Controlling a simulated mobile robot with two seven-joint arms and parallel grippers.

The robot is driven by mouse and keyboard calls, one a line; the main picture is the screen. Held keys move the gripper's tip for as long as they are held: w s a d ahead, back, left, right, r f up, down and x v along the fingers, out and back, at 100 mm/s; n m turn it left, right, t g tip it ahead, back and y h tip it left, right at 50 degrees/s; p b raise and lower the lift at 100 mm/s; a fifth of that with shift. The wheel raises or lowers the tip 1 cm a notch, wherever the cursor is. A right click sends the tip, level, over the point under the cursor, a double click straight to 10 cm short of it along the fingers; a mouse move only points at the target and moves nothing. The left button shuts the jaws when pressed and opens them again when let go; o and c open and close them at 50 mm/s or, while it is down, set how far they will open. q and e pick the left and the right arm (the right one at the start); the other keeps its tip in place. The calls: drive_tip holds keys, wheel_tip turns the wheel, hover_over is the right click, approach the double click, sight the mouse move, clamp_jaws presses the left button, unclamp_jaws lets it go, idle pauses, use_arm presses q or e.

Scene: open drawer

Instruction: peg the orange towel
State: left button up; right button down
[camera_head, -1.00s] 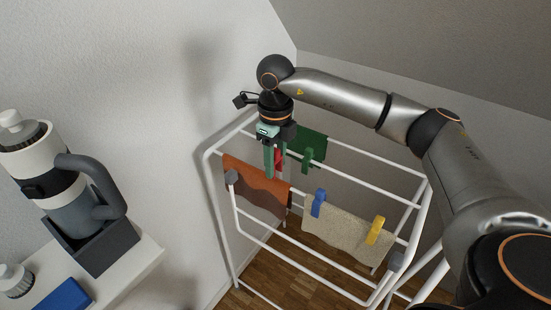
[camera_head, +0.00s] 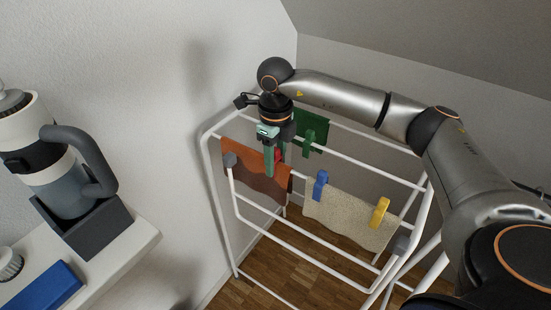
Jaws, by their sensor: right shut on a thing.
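The orange towel (camera_head: 240,159) hangs over a bar of the white drying rack (camera_head: 215,190), its lower part darker. My right gripper (camera_head: 277,162) comes down from above at the towel's right end, its green fingers overlapping the towel in the picture. It is shut on a small red peg (camera_head: 279,155), mostly hidden between the fingers. I cannot tell whether the peg touches the towel or bar. My left gripper is not in view.
A green cloth (camera_head: 316,130) with a green peg (camera_head: 308,143) hangs behind. A beige towel (camera_head: 345,215) carries a blue peg (camera_head: 320,185) and a yellow peg (camera_head: 379,212). A white shelf (camera_head: 140,242) with a grey-handled appliance (camera_head: 75,185) stands left; the wall is close behind.

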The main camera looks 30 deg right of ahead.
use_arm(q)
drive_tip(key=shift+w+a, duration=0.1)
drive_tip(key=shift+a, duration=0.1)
use_arm(e)
drive_tip(key=shift+c, duration=1.7)
unclamp_jaws()
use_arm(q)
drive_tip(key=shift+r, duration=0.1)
use_arm(e)
wheel_tip(320, 180, up, 11)
drive_tip(key=shift+r+p, duration=0.1)
drive_tip(key=shift+p, duration=0.2)
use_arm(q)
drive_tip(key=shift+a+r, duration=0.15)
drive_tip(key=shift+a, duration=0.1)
use_arm(e)
drive_tip(key=shift+r, duration=0.7)
